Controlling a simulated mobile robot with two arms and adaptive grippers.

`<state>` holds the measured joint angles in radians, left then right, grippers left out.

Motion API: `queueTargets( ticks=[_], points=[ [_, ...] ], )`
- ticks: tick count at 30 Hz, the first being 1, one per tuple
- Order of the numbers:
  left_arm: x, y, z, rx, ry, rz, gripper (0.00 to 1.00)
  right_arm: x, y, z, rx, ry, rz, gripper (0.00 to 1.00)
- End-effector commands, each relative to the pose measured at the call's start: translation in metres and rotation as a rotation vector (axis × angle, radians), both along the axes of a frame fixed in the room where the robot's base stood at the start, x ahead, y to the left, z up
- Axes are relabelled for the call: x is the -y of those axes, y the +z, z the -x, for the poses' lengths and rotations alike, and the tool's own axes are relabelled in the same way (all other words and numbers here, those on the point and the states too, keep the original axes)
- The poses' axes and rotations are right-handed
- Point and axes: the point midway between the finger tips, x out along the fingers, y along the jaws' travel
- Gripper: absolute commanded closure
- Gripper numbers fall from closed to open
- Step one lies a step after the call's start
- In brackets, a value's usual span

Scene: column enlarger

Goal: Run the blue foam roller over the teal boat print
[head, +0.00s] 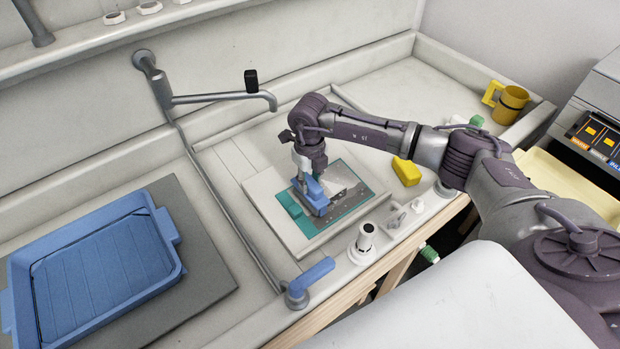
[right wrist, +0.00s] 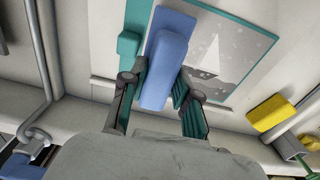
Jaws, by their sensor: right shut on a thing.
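The boat print (head: 349,207) lies on a pale board, with a teal border and a grey picture with a white sail. In the right wrist view the print (right wrist: 232,65) shows its sail and pale spots. My right gripper (head: 312,182) is over the print's left part, shut on the blue foam roller (head: 316,200). In the right wrist view the roller (right wrist: 170,45) sits between the two fingers. The roller hides part of the print; I cannot tell whether it touches it. A small teal block (right wrist: 128,43) lies just left of the roller. My left gripper is not in view.
A yellow block (head: 406,171) lies right of the board (head: 270,215). A blue tray (head: 30,262) stands at left. A swing tap (head: 220,97) reaches out behind. A blue lever (head: 311,275) and a white knob (head: 364,240) line the front edge. A yellow mug (head: 511,103) stands far right.

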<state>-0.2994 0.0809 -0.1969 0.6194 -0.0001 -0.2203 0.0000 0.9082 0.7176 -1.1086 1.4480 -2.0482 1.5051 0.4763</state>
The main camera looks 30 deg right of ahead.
Motion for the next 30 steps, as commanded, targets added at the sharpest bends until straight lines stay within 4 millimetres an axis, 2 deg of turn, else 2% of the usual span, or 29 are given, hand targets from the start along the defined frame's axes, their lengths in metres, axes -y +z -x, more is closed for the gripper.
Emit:
queueTargets(
  ticks=[14, 30],
  points=[
    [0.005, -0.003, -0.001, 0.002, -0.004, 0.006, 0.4, 0.002, -0.003, 0.0, 0.0, 0.0, 0.001, 1.0],
    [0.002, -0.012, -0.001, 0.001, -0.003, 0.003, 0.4, 0.027, -0.004, -0.004, 0.0, -0.001, 0.001, 1.0]
  ],
)
